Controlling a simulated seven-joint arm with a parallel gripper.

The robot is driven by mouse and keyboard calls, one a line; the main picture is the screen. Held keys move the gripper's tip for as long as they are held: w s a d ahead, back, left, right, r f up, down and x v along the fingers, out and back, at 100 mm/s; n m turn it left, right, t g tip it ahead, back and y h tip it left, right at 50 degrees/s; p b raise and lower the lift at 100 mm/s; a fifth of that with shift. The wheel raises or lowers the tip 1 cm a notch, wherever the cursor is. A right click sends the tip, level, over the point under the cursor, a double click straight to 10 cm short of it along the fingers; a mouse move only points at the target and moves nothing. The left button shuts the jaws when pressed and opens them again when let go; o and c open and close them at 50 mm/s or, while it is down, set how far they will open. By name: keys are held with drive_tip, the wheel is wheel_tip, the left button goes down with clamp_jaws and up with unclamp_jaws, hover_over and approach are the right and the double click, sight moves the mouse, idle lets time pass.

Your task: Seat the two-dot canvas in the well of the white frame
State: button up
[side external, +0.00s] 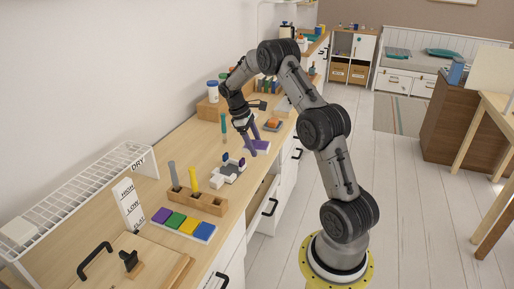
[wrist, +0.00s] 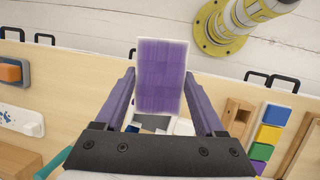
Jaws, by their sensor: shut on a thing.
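My gripper (side external: 250,146) reaches down over the desk with its purple fingers. In the wrist view my gripper (wrist: 160,80) is shut on a flat purple canvas (wrist: 162,72) with pale edges, held between the two fingers. The canvas (side external: 262,146) also shows in the side view, near the desk's front edge; I cannot make out two dots on it. A white and grey piece (side external: 229,173), possibly the white frame, lies on the desk to the left of the gripper. In the wrist view the canvas and gripper mostly hide what lies below.
A wooden block with a grey and a yellow peg (side external: 193,193) and a tray of coloured squares (side external: 183,226) stand nearer the camera. An orange block (side external: 273,123) lies beyond the gripper. A white rack (side external: 75,196) stands by the wall. A drawer (side external: 262,196) below the desk appears open.

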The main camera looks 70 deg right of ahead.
drive_tip(key=w+d+n, duration=0.1)
drive_tip(key=n, duration=0.2)
drive_tip(key=w+n+t+h, duration=0.1)
drive_tip(key=n, duration=0.2)
drive_tip(key=w+d+f+n+t+h, duration=0.1)
drive_tip(key=n, duration=0.1)
drive_tip(key=shift+w+d+n, duration=0.25)
drive_tip(key=shift+d+n, duration=0.05)
drive_tip(key=shift+n, duration=0.1)
drive_tip(key=w+n, duration=0.1)
drive_tip(key=w+n+t, duration=0.1)
drive_tip(key=n, duration=0.1)
drive_tip(key=w+d+f+n, duration=0.1)
drive_tip(key=n, duration=0.1)
drive_tip(key=shift+w, duration=0.35)
drive_tip(key=n, duration=0.2)
hover_over(230, 171)
wheel_tip(230, 171, down, 3)
drive_tip(key=shift+w+a+f, duration=0.1)
drive_tip(key=shift+a+f, duration=0.1)
drive_tip(key=shift+a, duration=0.25)
drive_tip(key=shift+f, duration=2.85)
drive_tip(key=shift+f, duration=1.3)
drive_tip(key=o, duration=1.5)
drive_tip(key=shift+f, duration=0.15)
drive_tip(key=shift+a, duration=0.1)
